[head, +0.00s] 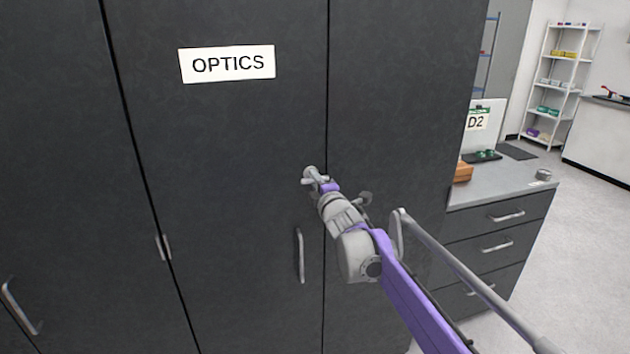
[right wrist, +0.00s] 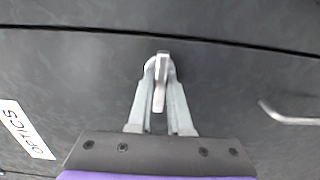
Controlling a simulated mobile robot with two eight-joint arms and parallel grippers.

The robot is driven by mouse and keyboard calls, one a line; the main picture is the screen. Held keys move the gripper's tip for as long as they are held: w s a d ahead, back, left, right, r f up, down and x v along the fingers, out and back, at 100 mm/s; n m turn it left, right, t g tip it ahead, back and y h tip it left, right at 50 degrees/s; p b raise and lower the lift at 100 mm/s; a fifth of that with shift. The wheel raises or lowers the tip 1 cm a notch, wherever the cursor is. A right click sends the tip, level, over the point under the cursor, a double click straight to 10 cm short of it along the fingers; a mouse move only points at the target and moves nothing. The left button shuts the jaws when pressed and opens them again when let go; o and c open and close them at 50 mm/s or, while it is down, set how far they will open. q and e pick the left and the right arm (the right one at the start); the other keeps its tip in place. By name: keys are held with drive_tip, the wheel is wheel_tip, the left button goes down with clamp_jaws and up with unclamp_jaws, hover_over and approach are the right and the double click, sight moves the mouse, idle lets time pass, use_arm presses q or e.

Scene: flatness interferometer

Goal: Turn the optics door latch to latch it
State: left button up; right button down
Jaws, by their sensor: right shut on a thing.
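The optics door (head: 225,140) is a dark panel with a white OPTICS sign (head: 227,64) near its top. It looks flush with the panel to its right. The latch (head: 309,173) is a small silver piece near the door's right seam. In the right wrist view the latch (right wrist: 160,88) is a short metal lever between my fingers, close to the dark seam. My right gripper (head: 318,181) reaches in from the lower right and is shut on the latch; it also shows in the right wrist view (right wrist: 160,80). My arm partly hides the latch in the head view. My left gripper is not in view.
A vertical silver door handle (head: 300,255) is just below the latch. Other handles are at the left. A grey-topped drawer cabinet (head: 500,188) stands to the right, with open floor (head: 580,260) beyond it. White shelves (head: 560,85) are at the back.

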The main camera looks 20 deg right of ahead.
drive_tip(key=shift+m, duration=0.3)
drive_tip(key=m, duration=0.3)
drive_tip(key=shift+p, duration=0.35)
drive_tip(key=m, duration=0.9)
drive_tip(key=shift+m, duration=0.3)
drive_tip(key=shift+m+b, duration=0.3)
drive_tip(key=shift+m, duration=1.8)
drive_tip(key=c, duration=0.9)
unclamp_jaws()
drive_tip(key=shift+o, duration=0.2)
